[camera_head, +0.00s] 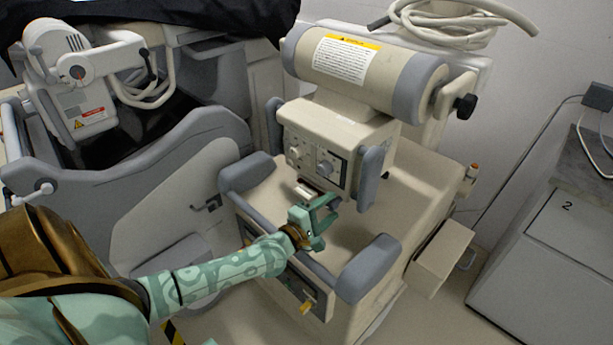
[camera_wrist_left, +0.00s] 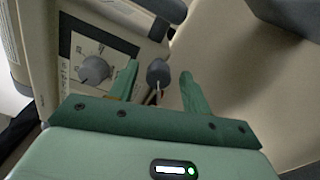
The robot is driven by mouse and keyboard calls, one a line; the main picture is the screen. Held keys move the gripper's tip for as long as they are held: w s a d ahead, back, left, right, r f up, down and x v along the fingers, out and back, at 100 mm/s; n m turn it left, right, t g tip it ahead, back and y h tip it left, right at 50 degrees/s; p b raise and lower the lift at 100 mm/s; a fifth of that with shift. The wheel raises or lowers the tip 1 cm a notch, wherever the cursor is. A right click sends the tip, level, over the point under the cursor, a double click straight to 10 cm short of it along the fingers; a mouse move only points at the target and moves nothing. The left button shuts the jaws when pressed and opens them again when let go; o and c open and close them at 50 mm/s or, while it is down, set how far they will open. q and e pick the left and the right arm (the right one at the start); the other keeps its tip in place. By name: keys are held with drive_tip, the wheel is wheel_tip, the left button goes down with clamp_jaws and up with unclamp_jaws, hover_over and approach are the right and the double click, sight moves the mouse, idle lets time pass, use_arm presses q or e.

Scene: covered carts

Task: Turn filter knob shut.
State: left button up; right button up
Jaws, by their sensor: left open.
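A beige console on the cart carries a dark control panel (camera_head: 318,163) with a round grey dial knob (camera_head: 325,168). In the left wrist view this dial knob (camera_wrist_left: 95,70) sits left of my fingers on a plate with markings. A second dark rounded knob (camera_wrist_left: 158,72) on a short stem shows between my fingers there, apart from both. I cannot tell from the labels which knob is the filter knob. My left gripper (camera_head: 328,212) is open and empty, just below and in front of the panel. My right gripper is not in view.
Grey padded handles (camera_head: 370,178) flank the panel, and a grey armrest (camera_head: 368,268) lies in front of my gripper. A large cylinder (camera_head: 365,70) is above the console. Another covered machine (camera_head: 75,90) stands left; a grey cabinet (camera_head: 560,250) stands right.

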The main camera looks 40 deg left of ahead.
use_arm(q)
drive_tip(key=s+a+p, duration=0.1)
drive_tip(key=s+p, duration=0.1)
drive_tip(key=s, duration=1.3)
drive_tip(key=shift+a, duration=0.1)
